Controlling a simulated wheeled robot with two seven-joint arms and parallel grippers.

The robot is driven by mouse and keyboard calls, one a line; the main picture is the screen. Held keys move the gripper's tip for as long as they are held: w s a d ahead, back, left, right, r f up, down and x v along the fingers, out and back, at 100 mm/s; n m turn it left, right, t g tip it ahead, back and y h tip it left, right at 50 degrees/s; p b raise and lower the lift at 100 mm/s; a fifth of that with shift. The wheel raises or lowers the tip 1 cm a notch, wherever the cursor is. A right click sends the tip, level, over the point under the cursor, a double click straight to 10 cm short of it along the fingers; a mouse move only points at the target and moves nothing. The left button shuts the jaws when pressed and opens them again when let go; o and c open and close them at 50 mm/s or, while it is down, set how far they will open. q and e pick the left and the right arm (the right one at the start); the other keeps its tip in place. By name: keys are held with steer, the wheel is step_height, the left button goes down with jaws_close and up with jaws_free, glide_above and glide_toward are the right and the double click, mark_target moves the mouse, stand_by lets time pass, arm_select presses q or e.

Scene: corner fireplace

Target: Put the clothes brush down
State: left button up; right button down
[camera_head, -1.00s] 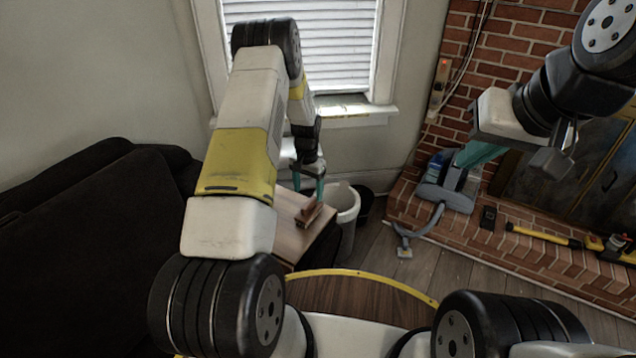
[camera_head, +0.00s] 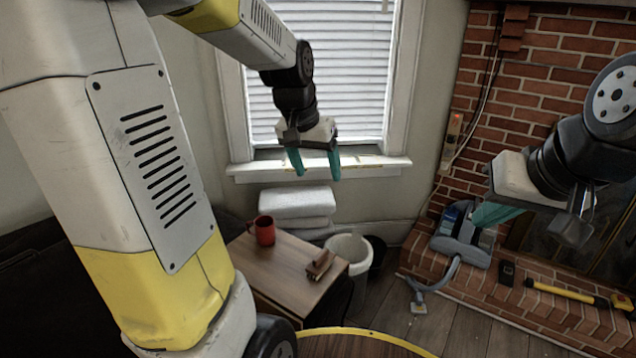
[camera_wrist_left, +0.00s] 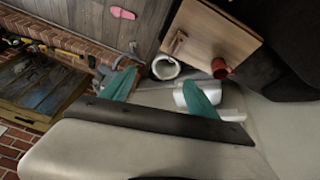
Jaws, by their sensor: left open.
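The clothes brush (camera_head: 320,264), brown and wooden, lies on the small wooden side table (camera_head: 283,278) near its right edge. It also shows in the left wrist view (camera_wrist_left: 179,42). My left gripper (camera_head: 314,165) is open and empty, raised well above and behind the table in front of the window sill. Its teal fingers are spread apart in the left wrist view (camera_wrist_left: 160,90). My right gripper (camera_head: 492,213) is at the right in front of the fireplace; its fingers are seen from the side and partly hidden, so its opening is unclear.
A red mug (camera_head: 264,231) stands on the table left of the brush. White folded stacks (camera_head: 297,203) are behind it, and a white bin (camera_head: 350,250) is to its right. A vacuum cleaner (camera_head: 462,240) and a yellow-handled tool (camera_head: 565,293) are on the brick hearth.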

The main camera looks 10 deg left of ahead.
arm_select(q)
steer(key=s+d+r+t, duration=0.1)
steer(key=s+r, duration=0.1)
steer(key=s, duration=0.6)
steer(key=s+d+r+n+t, duration=0.1)
steer(key=s+r, duration=0.1)
steer(key=s, duration=0.6)
steer(key=shift+s+r+h, duration=0.25)
steer(key=shift+h, duration=0.15)
